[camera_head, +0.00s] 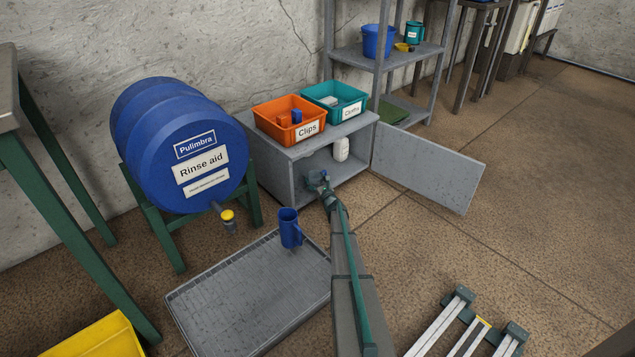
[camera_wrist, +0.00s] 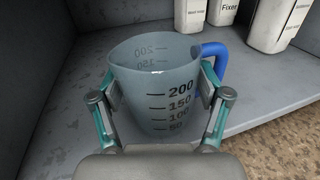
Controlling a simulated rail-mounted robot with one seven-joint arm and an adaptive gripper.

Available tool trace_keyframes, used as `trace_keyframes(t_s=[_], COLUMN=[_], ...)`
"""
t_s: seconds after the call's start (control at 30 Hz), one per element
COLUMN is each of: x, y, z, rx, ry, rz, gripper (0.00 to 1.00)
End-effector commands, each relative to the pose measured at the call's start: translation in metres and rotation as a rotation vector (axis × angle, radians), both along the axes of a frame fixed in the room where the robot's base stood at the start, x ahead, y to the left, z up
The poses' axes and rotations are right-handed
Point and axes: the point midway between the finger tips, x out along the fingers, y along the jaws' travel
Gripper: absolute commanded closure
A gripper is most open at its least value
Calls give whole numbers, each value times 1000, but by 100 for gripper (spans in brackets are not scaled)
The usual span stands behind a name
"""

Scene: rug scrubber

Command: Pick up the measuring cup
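The measuring cup (camera_wrist: 155,85) is a clear grey cup with black marks from 50 to 200 and a blue handle on its right. It stands upright on the grey cabinet's floor in the wrist view. My gripper (camera_wrist: 160,95) has its fingers spread, one on each side of the cup. I cannot tell whether both pads press on its wall. In the head view my gripper (camera_head: 318,181) is at the front opening of the cabinet (camera_head: 275,165). There the cup is mostly hidden by the gripper, and a small blue bit shows beside it.
White bottles (camera_wrist: 264,18) stand behind the cup. The cabinet door (camera_head: 430,173) is swung open to the right. Orange (camera_head: 275,126) and teal (camera_head: 327,99) bins sit on top. A blue mug (camera_head: 290,228) stands on the floor grate (camera_head: 215,303), near a blue barrel (camera_head: 150,130).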

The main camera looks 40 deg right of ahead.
Motion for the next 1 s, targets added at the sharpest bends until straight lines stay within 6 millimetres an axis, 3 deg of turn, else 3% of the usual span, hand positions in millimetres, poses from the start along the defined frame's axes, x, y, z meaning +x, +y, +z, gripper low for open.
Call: trace_keyframes(t_s=[0.03, 0.2, 0.67, 0.87, 1.0], x=[0, 0, 0, 0, -25], y=[0, 0, 0, 0, 6], z=[0, 0, 12, 41, 65], rx=[0, 0, 0, -1, 0], ry=[0, 0, -1, -2, -1], rz=[0, 0, 0, 0, -1], gripper=[39, 67, 67, 67, 67])
